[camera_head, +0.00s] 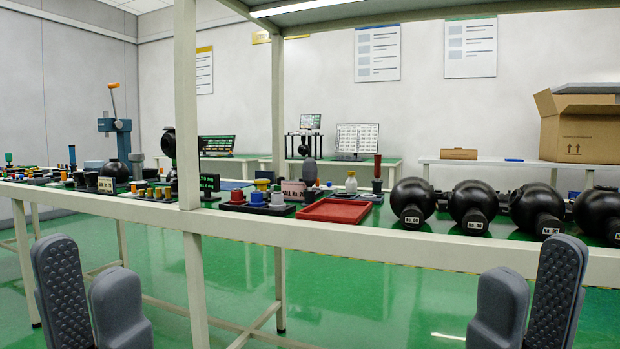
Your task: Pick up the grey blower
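My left gripper (88,275) is at the lower left, in front of and below the bench edge, open and empty. My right gripper (532,280) is at the lower right, also open and empty. Both are well apart from the bulb.
The bench's pale front rail (330,236) and upright post (187,120) stand between me and the items. Several black round flasks (412,198) line the right side. Dark stands with coloured pieces (257,205) sit left of the tray. A cardboard box (580,128) is behind.

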